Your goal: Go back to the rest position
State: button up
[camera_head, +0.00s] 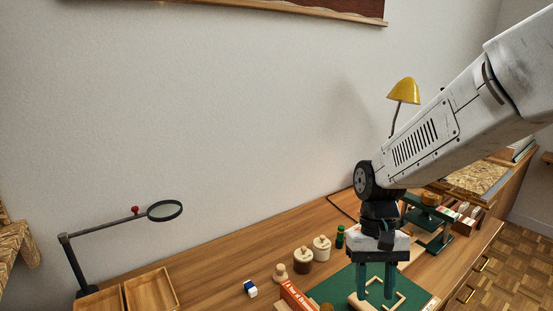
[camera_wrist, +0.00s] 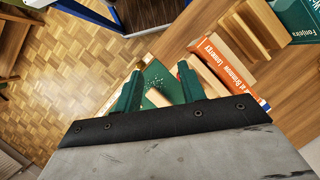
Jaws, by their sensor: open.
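My gripper (camera_head: 377,288) hangs fingers-down over a green mat (camera_head: 335,289) on the wooden desk, its two green fingers apart. In the wrist view the fingers (camera_wrist: 160,72) show open. A pale wooden rod-like piece (camera_wrist: 157,97) shows in the gap between them, on or above the mat; the fingers do not look closed on it. The head view shows a pale wooden piece (camera_head: 357,303) beside the left finger and a thin light wooden frame (camera_head: 402,297) beside the right one. Whether the fingertips touch the mat cannot be told.
An orange-spined book (camera_head: 296,297) lies left of the mat. Two lidded jars (camera_head: 303,261) and a small green bottle (camera_head: 340,237) stand behind. A green stand (camera_head: 437,240) and yellow lamp (camera_head: 404,91) are right. A magnifier (camera_head: 165,211) and wooden trays (camera_head: 150,290) are left.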

jog(key=s+d+r+t, duration=0.3)
jog(key=s+r, duration=0.2)
jog(key=s, duration=0.2)
jog(key=s+d+r+t, duration=0.2)
jog(key=s+d+r, duration=0.1)
jog(key=s+r, duration=0.3)
jog(key=shift+s+d+r+t, duration=0.3)
jog(key=shift+s+t, duration=0.1)
jog(key=shift+s, duration=0.55)
